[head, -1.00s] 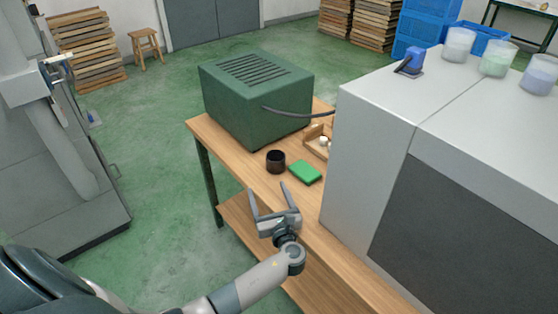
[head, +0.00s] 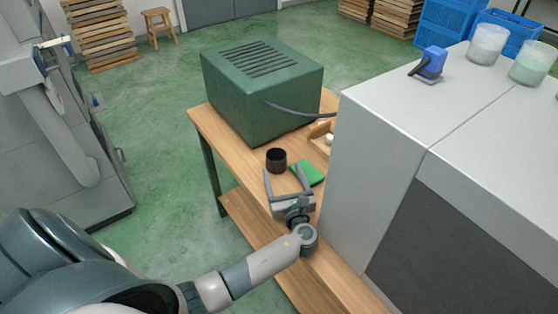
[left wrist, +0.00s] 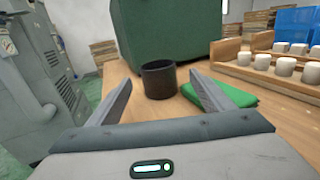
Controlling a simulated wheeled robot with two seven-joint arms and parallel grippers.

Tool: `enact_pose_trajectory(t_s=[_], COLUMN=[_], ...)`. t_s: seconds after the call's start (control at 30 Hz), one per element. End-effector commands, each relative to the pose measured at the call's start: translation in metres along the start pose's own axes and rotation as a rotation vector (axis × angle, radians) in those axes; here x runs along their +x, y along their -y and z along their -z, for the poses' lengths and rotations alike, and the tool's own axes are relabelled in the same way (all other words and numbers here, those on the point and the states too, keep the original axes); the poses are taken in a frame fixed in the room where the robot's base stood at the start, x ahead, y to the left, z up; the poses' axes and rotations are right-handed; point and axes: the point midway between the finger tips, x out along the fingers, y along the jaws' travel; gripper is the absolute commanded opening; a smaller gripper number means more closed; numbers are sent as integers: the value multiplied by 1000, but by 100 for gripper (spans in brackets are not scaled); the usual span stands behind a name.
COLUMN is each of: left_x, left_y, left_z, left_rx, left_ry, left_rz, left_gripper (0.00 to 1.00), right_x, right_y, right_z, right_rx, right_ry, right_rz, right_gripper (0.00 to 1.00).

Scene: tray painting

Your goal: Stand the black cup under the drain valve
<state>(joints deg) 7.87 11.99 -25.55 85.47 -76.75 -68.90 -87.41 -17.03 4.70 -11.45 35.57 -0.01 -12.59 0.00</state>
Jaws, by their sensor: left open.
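The black cup (head: 276,160) stands upright on the wooden table, in front of the green box. In the left wrist view the cup (left wrist: 159,79) sits ahead of my left gripper, between the lines of its two fingers. My left gripper (head: 284,178) is open and empty, its fingertips close to the cup's near side; in the left wrist view its fingers (left wrist: 160,90) spread to either side. Whether they touch the cup I cannot tell. I cannot make out a drain valve in any view. My right gripper is not in view.
A green pad (head: 309,173) lies right of the cup. A wooden rack with white pieces (left wrist: 275,65) is farther right. The green vented box (head: 262,90) stands behind. A large grey cabinet (head: 375,150) bounds the table's right side; a blue-handled thing (head: 429,65) is on top.

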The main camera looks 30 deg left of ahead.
Motion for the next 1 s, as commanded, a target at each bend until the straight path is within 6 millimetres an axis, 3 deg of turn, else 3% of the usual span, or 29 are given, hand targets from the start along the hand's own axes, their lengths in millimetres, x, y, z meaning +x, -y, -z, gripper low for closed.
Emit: enact_pose_trajectory(t_s=[0.43,0.8,1.0], left_x=[6,54,68], left_y=[0,0,-1], left_z=[-1,-3,0], left_rx=[2,2,1], left_ry=[1,1,0], left_rz=[-1,0,-1], left_gripper=[74,74,74], right_x=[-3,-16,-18], right_y=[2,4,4], right_z=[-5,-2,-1], right_rx=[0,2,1], right_ry=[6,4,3], right_rz=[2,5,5], right_gripper=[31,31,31])
